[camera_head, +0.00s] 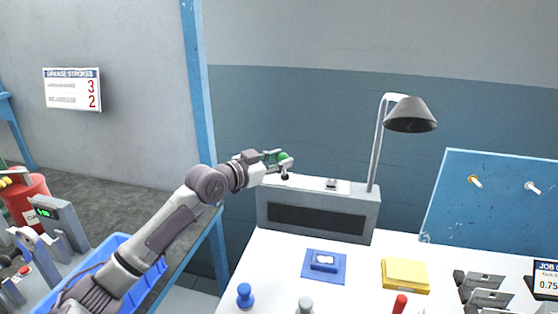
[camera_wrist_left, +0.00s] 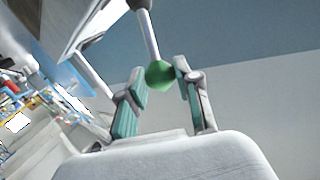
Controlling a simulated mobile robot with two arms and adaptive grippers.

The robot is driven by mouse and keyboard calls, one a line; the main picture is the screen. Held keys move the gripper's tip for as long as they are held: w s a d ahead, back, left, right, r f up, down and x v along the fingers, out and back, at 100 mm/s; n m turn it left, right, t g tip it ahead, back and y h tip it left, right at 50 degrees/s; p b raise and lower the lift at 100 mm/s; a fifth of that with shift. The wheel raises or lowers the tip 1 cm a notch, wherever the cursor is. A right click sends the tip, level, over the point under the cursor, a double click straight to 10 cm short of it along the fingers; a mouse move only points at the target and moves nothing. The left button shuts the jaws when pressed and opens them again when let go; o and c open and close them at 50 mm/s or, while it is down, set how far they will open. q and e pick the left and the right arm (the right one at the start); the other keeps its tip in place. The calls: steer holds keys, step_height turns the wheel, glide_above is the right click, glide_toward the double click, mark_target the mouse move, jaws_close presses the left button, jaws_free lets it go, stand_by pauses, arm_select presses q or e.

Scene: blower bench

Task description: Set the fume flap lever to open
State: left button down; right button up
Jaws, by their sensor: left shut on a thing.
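The fume flap lever ends in a green ball knob (camera_head: 285,159), above the left end of a grey box (camera_head: 368,212) with a dark front panel at the back of the bench. My left gripper (camera_head: 276,158) reaches in from the left and is shut on this knob. In the left wrist view the green knob (camera_wrist_left: 160,75) sits between the fingertips, with the pale lever rod (camera_wrist_left: 147,35) running up from it. The lever's foot is partly hidden in the head view, and I cannot read its setting. My right gripper is not in view.
A desk lamp (camera_head: 410,115) rises behind the box's right end. The white bench holds a blue pad (camera_head: 310,276), a yellow block (camera_head: 405,276) and a blue knob-shaped piece (camera_head: 245,295). A blue post (camera_head: 197,80) stands behind my left arm. A blue pegboard (camera_head: 495,205) is at right.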

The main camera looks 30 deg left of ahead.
arm_select(q)
steer(key=shift+d+f, duration=0.15)
steer(key=shift+f, duration=0.45)
steer(key=c, duration=1)
jaws_free()
steer(key=shift+o, duration=1)
steer(key=shift+r, duration=0.25)
steer(key=shift+s+r, duration=0.1)
steer(key=v, duration=1.2)
